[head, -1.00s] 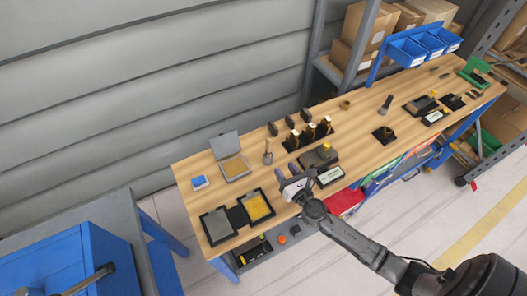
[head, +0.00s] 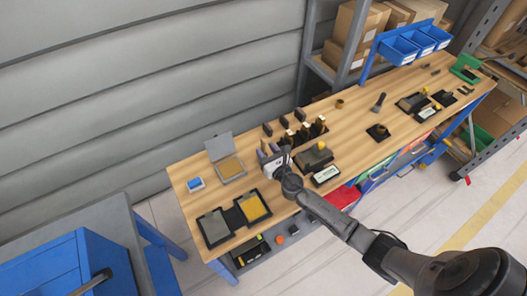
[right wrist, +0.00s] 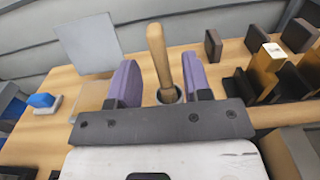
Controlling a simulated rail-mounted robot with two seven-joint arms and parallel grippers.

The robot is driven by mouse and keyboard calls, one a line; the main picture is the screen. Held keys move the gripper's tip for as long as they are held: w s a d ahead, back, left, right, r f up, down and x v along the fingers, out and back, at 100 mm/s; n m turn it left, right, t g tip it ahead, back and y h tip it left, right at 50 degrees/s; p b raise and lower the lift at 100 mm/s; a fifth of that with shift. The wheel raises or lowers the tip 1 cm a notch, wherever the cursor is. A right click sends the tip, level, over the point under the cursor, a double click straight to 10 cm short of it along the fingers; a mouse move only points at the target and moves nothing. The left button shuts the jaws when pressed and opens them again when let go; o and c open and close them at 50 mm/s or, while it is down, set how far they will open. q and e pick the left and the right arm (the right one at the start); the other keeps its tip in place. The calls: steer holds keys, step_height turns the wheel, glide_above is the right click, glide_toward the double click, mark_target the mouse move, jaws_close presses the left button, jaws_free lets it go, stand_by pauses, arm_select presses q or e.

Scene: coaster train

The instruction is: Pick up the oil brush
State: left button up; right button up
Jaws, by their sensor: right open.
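The oil brush shows in the right wrist view as a light wooden handle (right wrist: 157,50), standing nearly upright with its lower end at a small round dark cup (right wrist: 168,95). My right gripper (right wrist: 160,82) is open, its two purple fingers on either side of the handle with gaps to both. In the head view my right gripper (head: 270,152) is over the back part of the bench and hides the brush. The brush's bristles are not visible. My left gripper is not in view.
Behind and right of my right gripper, dark blocks and a rack of brass-topped pieces (head: 304,136) stand on the bench (head: 345,125). An open grey case (head: 229,168) and a blue block (head: 195,184) lie to the left. Black trays (head: 214,228) lie in front.

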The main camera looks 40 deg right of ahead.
mark_target(265, 148)
steer(key=shift+w+d+r, duration=0.1)
steer(key=shift+w+d, duration=0.15)
steer(key=shift+w, duration=0.85)
steer(key=shift+w+d+r, duration=0.1)
steer(key=shift+w+d, duration=0.1)
steer(key=shift+w, duration=0.85)
steer(key=shift+c, duration=0.2)
jaws_close()
